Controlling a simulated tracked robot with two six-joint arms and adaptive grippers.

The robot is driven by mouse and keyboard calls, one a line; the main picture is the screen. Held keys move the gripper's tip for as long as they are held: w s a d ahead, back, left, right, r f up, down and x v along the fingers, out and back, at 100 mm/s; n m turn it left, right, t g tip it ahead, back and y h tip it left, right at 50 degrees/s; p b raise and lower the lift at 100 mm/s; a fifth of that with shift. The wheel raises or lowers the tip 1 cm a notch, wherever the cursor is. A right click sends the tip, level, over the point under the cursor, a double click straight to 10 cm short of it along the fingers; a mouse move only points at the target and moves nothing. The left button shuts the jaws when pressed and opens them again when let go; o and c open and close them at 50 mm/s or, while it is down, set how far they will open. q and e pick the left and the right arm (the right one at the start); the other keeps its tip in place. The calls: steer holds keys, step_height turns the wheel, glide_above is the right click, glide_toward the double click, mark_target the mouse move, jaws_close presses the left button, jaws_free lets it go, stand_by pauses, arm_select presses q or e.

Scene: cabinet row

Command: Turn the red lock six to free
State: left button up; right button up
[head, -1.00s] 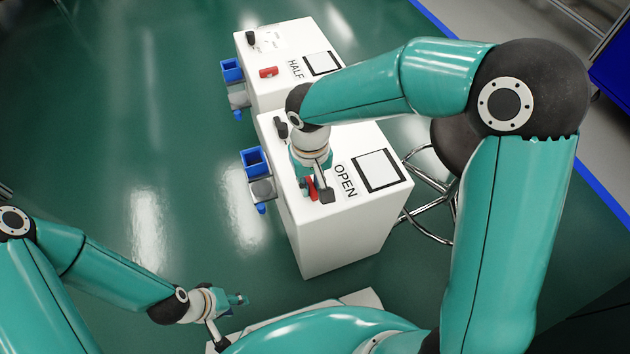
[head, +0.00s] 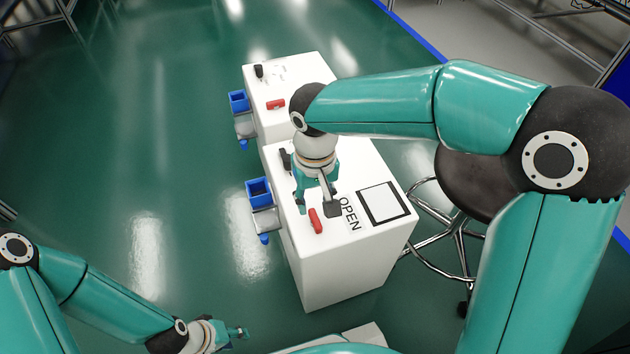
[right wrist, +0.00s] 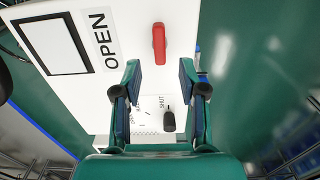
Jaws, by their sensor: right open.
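A red handle (head: 315,220) lies on the white top of the near cabinet (head: 335,270), beside the word OPEN. It also shows in the right wrist view (right wrist: 159,43), upright in the picture. My right gripper (head: 316,207) is over the cabinet top, just beyond the handle in the head view. In the right wrist view its open fingers (right wrist: 160,76) are apart and empty, with the handle ahead of them, clear of both tips. My left gripper (head: 238,333) is low at the bottom left, away from the cabinets; its jaws are too small to read. No lock number is legible.
A black knob (right wrist: 169,121) sits near a SHUT label on the same top. A blue bin (head: 258,191) hangs on the cabinet's left side. A second cabinet (head: 290,75) with another red handle (head: 275,104) stands behind. A dark stool (head: 470,185) is at the right.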

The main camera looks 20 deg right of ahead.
mark_target(315, 218)
step_height(315, 218, up, 6)
steer(key=shift+f, duration=0.1)
stand_by(0.6)
